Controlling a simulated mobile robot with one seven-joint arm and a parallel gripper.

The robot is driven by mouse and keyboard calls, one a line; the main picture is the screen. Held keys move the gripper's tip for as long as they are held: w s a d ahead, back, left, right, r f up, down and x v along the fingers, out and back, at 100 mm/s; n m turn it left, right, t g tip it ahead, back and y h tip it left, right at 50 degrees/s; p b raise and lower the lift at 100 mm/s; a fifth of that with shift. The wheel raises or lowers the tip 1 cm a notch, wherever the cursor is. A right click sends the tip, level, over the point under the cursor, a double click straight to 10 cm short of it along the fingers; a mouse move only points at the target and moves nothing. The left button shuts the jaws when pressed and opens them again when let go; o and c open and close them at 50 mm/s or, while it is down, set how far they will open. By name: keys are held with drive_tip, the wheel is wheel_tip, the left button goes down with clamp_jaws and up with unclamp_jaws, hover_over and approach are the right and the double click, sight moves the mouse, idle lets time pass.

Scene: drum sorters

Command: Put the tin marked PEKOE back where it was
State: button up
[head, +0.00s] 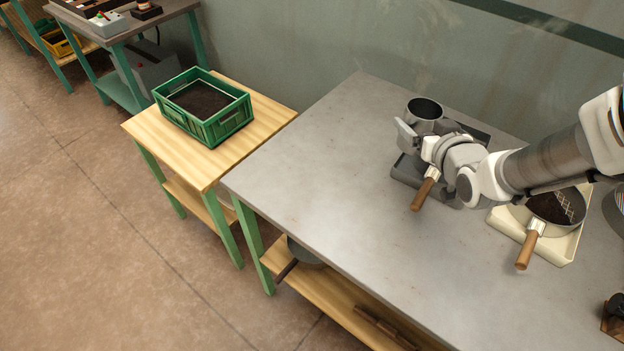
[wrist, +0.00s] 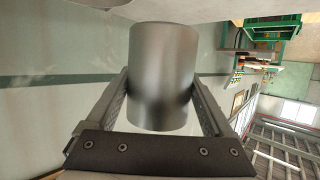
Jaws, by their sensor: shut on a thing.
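A grey metal tin (head: 424,103), open at the top, is at the back of the grey table, held in my gripper (head: 412,130). In the wrist view the tin (wrist: 163,65) is a plain cylinder between the two fingers, which press on its sides. I see no PEKOE marking on the side that shows. The tin looks upright in the head view. I cannot tell whether its base touches the table, because my gripper hides it.
A dark grey tray (head: 403,172) with a wooden-handled tool (head: 425,190) is under my wrist. The table's left half (head: 320,160) is clear. A green crate (head: 212,127) stands on a lower wooden table.

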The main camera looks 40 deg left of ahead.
drive_tip(key=s+a+n+g+y, duration=0.3)
drive_tip(key=s+a+n+g, duration=0.15)
drive_tip(key=s, duration=0.45)
drive_tip(key=s+a+f, duration=0.1)
drive_tip(key=a+f, duration=0.1)
drive_tip(key=a, duration=0.2)
drive_tip(key=s+a+f+b, duration=0.1)
drive_tip(key=s+a+f, duration=0.1)
drive_tip(key=a+f, duration=0.1)
drive_tip(key=s+a+f+b, duration=0.1)
drive_tip(key=s+a+f, duration=0.1)
drive_tip(key=a, duration=0.2)
drive_tip(key=shift+s+a+f, duration=0.1)
drive_tip(key=shift+a+f, duration=0.1)
drive_tip(key=shift+a, duration=0.1)
drive_tip(key=shift+f+b, duration=0.65)
drive_tip(key=shift+f, duration=1.35)
drive_tip(key=shift+f+b, duration=0.2)
drive_tip(key=shift+b, duration=0.1)
drive_tip(key=o, duration=1.2)
drive_tip(key=shift+r, duration=0.2)
